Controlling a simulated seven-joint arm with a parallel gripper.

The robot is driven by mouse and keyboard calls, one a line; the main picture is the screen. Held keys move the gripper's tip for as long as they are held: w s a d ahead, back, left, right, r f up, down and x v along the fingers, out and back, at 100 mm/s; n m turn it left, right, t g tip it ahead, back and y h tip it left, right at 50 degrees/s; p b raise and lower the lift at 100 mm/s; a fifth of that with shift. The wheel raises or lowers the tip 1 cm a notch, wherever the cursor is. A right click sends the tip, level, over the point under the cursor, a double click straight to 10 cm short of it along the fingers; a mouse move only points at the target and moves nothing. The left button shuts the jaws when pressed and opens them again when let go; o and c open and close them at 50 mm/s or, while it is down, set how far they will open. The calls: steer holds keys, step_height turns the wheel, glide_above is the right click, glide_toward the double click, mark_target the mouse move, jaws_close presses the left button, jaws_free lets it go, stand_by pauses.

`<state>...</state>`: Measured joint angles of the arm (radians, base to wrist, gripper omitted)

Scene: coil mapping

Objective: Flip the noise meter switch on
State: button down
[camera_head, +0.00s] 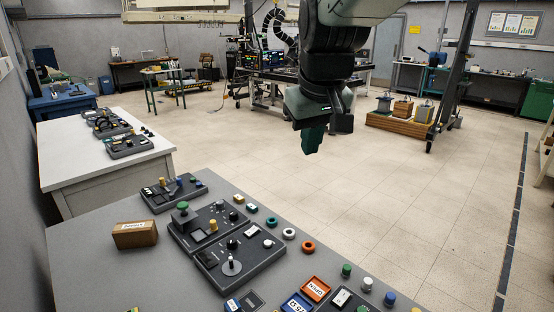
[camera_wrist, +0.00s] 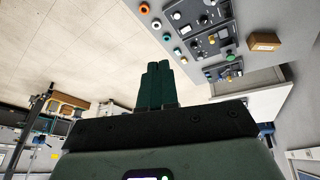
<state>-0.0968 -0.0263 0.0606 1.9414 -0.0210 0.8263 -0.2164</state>
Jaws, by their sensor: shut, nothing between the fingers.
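Several dark control panels with knobs, dials and small displays lie on the grey table (camera_head: 100,255). The nearest large panel (camera_head: 240,272) carries a round grey dial and small knobs. Behind it are a panel with a green knob (camera_head: 183,207) and a smaller panel (camera_head: 160,197) with blue and yellow parts. The panels also show upside down in the wrist view (camera_wrist: 210,42). I cannot tell which one is the noise meter or make out its switch. My gripper (camera_head: 311,150) is shut and empty, in the air beyond the table's right edge, apart from the panels. Its green fingers show in the wrist view (camera_wrist: 158,66).
A brown labelled box (camera_head: 135,234) stands left of the panels. Coloured rings (camera_head: 289,234), buttons and an orange-framed sign (camera_head: 315,289) line the table's right side. A white table (camera_head: 75,165) with more devices stands behind. The air around my gripper is clear.

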steer(key=w+a+f+n+g, duration=0.1)
steer(key=w+a+f, duration=0.2)
steer(key=w+f, duration=0.3)
steer(key=w+a+f+n, duration=0.2)
steer(key=w+a+f, duration=0.2)
steer(key=w, duration=0.4)
steer(key=w+a+f, duration=0.2)
steer(key=w+f, duration=0.2)
steer(key=f, duration=0.4)
steer(key=w+a+f+n+y, duration=0.1)
steer(key=w+a+f, duration=0.2)
steer(key=f, duration=0.5)
steer(key=shift+w+a+n+g, duration=0.3)
steer(key=shift+w+g, duration=0.1)
steer(key=shift+w, duration=0.1)
glide_above(255, 227)
steer(key=s, duration=0.1)
step_height(255, 227, down, 12)
steer(key=shift+s+f, duration=0.1)
steer(key=shift+d+f, duration=0.15)
steer(key=shift+f, duration=0.5)
steer(key=shift+f, duration=0.1)
